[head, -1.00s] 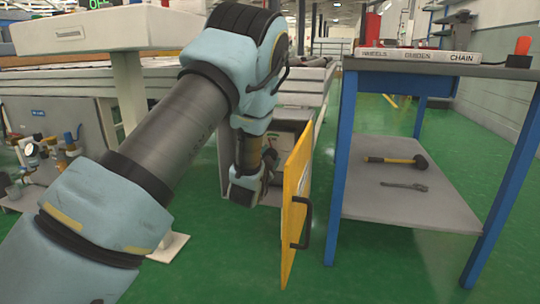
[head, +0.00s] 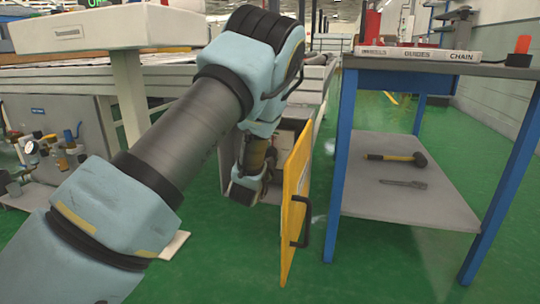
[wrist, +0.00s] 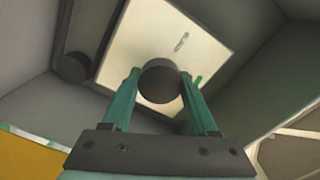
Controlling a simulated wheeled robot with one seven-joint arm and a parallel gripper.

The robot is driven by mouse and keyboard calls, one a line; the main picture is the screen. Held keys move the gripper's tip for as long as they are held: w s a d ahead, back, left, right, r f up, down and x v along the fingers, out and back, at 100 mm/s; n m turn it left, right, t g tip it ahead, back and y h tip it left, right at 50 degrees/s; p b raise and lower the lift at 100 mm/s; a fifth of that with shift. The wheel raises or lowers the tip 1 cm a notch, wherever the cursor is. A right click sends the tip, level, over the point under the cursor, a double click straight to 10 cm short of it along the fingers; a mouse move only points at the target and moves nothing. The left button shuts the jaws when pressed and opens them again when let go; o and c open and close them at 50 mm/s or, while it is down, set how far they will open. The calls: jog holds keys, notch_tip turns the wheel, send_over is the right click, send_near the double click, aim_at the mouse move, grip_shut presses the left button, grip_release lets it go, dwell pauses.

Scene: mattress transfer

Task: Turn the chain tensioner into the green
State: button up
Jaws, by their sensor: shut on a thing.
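In the wrist view, a dark round knob (wrist: 160,84), seemingly the chain tensioner, sits between the two teal fingers of my gripper (wrist: 160,76). The fingers are shut on its sides. Behind it is a pale plate (wrist: 140,38) with a small grey mark or pointer (wrist: 181,41). A short green mark (wrist: 197,82) shows just right of the right fingertip; the knob's own setting cannot be read. In the head view, my wrist reaches into an open cabinet behind its yellow door (head: 296,200), and the fingertips and knob are hidden.
The yellow door stands open close to the right of my wrist. A blue-legged bench (head: 345,180) stands further right, with a hammer (head: 400,158) on its lower shelf. In the wrist view, cabinet walls surround my gripper, and another dark round part (wrist: 73,67) lies left.

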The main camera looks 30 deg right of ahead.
jog(key=o, duration=1.4)
jog(key=shift+c, duration=0.2)
jog(key=p+v, duration=0.2)
jog(key=v, duration=0.9)
jog(key=shift+w, duration=0.1)
